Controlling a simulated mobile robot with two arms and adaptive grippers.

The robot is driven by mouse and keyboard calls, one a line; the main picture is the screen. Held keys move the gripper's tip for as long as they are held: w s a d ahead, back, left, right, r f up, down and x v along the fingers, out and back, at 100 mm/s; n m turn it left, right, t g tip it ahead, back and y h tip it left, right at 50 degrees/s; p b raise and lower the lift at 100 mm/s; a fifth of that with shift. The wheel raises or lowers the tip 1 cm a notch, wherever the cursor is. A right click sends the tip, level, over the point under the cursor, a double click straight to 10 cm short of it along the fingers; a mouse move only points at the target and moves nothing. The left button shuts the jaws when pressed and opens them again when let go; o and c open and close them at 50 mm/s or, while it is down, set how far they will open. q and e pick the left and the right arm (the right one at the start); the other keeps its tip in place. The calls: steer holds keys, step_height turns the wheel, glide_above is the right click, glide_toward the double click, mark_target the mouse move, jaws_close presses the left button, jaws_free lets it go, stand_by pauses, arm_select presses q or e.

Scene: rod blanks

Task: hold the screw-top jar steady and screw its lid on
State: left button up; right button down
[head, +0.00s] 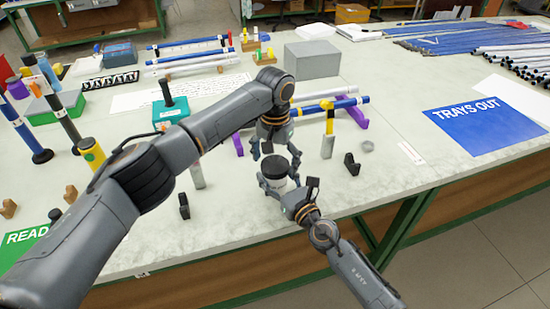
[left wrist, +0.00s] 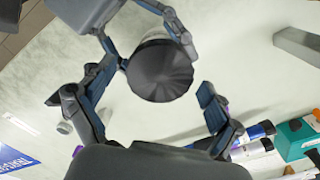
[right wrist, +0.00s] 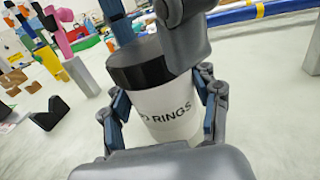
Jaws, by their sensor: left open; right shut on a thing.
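The screw-top jar (right wrist: 165,112) is white with "O RINGS" printed on it and stands upright on the table. Its black lid (left wrist: 160,70) sits on its mouth; it also shows in the head view (head: 274,165). I cannot tell how tight the lid is. My right gripper (right wrist: 165,105) is shut around the jar's body from the near side. My left gripper (head: 270,152) is above the jar, pointing down. Its fingers are open, spread to either side of the lid in the left wrist view, with gaps visible. In the right wrist view, part of it covers the lid's right side.
A grey box (head: 312,60) stands behind. Purple stands (head: 357,112) hold a blue and white rod behind the jar. A black block (head: 351,164) stands to the right, another (head: 184,206) to the left. A blue "TRAYS OUT" mat (head: 487,122) lies at right.

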arm_select(q)
steer(key=c, duration=1.2)
steer(key=o, duration=1.4)
steer(key=shift+c, duration=0.2)
step_height(320, 180, up, 12)
arm_select(e)
steer(key=shift+c, duration=1.3)
jaws_free()
